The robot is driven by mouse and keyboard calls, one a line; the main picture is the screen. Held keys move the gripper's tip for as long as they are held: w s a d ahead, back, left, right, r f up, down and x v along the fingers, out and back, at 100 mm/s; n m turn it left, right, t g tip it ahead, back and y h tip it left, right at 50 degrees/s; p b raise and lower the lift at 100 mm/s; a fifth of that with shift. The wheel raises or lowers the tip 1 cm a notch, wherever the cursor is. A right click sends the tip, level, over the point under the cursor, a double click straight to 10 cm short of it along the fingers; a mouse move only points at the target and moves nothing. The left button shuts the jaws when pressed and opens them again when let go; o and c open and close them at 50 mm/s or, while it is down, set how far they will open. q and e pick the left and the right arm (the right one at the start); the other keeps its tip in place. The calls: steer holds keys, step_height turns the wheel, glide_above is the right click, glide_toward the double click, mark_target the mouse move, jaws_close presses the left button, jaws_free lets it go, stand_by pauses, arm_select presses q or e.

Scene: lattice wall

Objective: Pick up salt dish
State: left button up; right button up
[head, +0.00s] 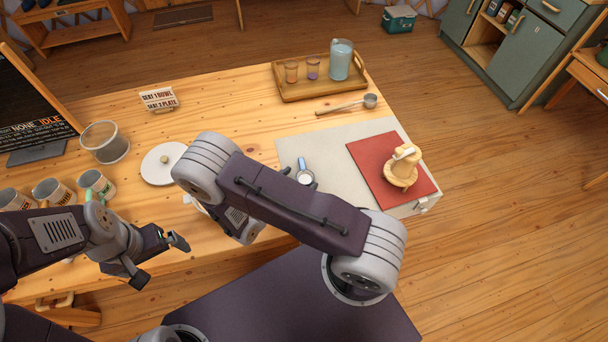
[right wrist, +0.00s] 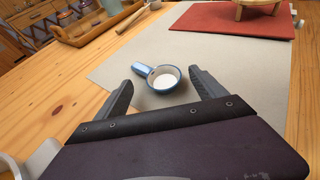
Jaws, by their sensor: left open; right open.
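The salt dish is a small blue cup with a short handle and white contents. It sits on the grey mat, near the mat's left side in the head view (head: 305,178), partly hidden by my right arm. In the right wrist view the salt dish (right wrist: 164,84) appears between the fingertips of my open right gripper (right wrist: 162,88), its handle pointing up-left. I see no contact; the exact gap is unclear. My left gripper (head: 160,262) is open and empty above the table's front edge.
Behind are a scoop (head: 369,101) and a wooden tray (head: 300,94) with a pitcher and cups.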

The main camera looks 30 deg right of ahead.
mark_target(304, 176)
steer(key=x, duration=0.3)
steer(key=shift+a, duration=0.1)
steer(key=shift+c, duration=0.6)
steer(key=shift+s, duration=0.1)
jaws_close()
steer(key=shift+r, duration=0.45)
steer(key=r, duration=0.3)
steer(key=shift+s+d+r+p, duration=0.2)
steer(key=shift+d+r+p, duration=0.15)
steer(key=shift+r, duration=0.05)
steer(key=s+d+r+p, duration=0.6)
steer(key=d+p, duration=0.1)
steer(key=d, duration=0.2)
steer(key=shift+r, duration=0.2)
